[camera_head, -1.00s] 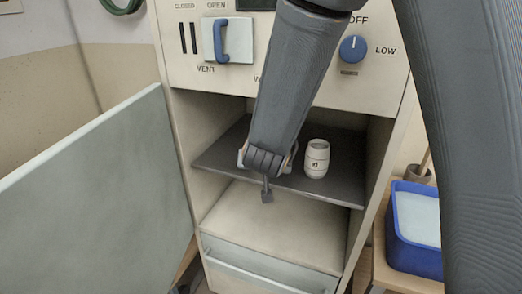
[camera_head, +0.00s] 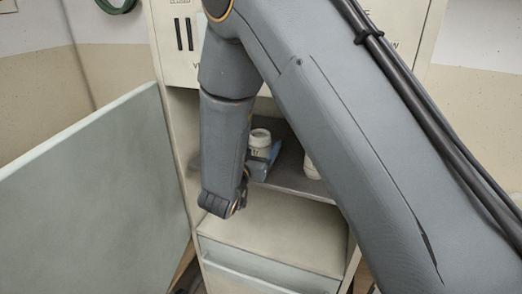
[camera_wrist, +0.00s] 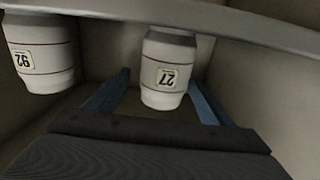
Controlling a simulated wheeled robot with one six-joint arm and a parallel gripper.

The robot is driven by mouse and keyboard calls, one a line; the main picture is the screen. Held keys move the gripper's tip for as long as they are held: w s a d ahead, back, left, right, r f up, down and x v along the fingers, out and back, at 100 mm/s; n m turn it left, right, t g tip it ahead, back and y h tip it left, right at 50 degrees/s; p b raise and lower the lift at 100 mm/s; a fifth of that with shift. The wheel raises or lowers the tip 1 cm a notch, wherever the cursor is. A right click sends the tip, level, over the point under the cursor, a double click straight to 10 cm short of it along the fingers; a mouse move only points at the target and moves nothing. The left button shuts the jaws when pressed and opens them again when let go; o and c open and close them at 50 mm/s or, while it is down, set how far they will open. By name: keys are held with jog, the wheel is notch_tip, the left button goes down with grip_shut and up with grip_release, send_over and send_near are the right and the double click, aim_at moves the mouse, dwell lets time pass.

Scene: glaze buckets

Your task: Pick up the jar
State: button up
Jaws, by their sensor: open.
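A white jar with a label that seems to read 27 (camera_wrist: 167,72) appears between my fingers in the wrist view. In the head view, a white jar (camera_head: 260,139) stands on the dark shelf beside my blue fingers. My gripper (camera_head: 263,164) is open and low at the shelf; its two blue fingers (camera_wrist: 157,95) flank the jar in the wrist view, with no clear contact. A second white jar (camera_wrist: 40,55), with a label partly hard to read upside down, stands to the left there. In the head view, this second jar (camera_head: 311,167) is mostly hidden by my arm.
The jars stand on a dark shelf (camera_head: 298,183) inside a cream cabinet. An open pale door (camera_head: 90,200) stands at the left. A lower ledge (camera_head: 270,235) and a drawer front (camera_head: 262,272) are below. The shelf beside the second jar is hidden.

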aim_at(263, 136)
jog(key=shift+a+p+x, duration=0.15)
jog(key=shift+p+x, duration=0.2)
jog(key=shift+x, duration=1.05)
jog(key=shift+a+p+x, duration=0.1)
jog(key=shift+p+x, duration=0.25)
jog(key=shift+x, duration=1.05)
jog(key=shift+r, duration=0.1)
jog(key=c, duration=1.4)
jog(key=shift+r, duration=0.1)
